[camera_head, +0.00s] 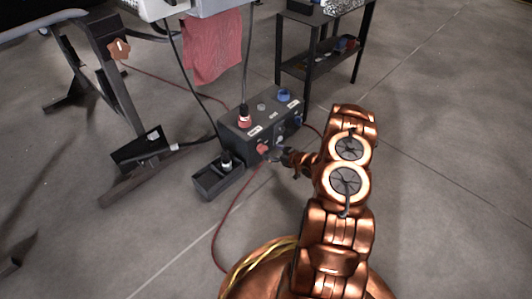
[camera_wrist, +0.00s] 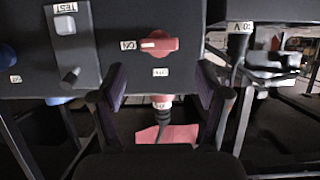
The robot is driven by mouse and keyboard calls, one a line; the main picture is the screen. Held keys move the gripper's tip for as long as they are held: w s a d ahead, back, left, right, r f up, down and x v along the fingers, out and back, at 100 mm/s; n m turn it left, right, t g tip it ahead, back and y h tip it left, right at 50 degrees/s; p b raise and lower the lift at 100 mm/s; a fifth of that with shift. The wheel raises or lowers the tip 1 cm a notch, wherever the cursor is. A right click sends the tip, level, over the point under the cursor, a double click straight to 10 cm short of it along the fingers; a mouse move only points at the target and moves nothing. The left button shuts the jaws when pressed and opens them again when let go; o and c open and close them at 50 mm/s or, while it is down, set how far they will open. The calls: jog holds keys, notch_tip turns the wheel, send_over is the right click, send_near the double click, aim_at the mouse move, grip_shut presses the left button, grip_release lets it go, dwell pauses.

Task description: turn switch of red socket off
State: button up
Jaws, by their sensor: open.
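The red switch (camera_head: 263,148) is on the front of a dark box (camera_head: 236,138). In the wrist view the red switch (camera_wrist: 165,44) lies sideways, its white mark toward a small label (camera_wrist: 128,45) at its left that seems to read ON upside down. Another label (camera_wrist: 160,72) sits below the switch. The red socket (camera_head: 244,121) on the box's top has a black plug in it; it also shows in the wrist view (camera_wrist: 162,102). My gripper (camera_head: 277,156) is in front of the box. In the wrist view my gripper (camera_wrist: 163,92) is open, empty, fingers either side of the switch's column.
A blue socket (camera_head: 284,96) is on the box's top at right. A grey TEST switch plate (camera_wrist: 65,30) is left of the red switch in the wrist view. A small black bin (camera_head: 218,181) stands beside the box. Cables run along the floor; open floor lies at right.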

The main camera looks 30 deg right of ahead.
aim_at(264, 149)
jog(key=shift+b+x, duration=0.85)
jog(key=shift+x, duration=1.6)
jog(key=shift+c, duration=0.3)
jog(key=c, duration=1.1)
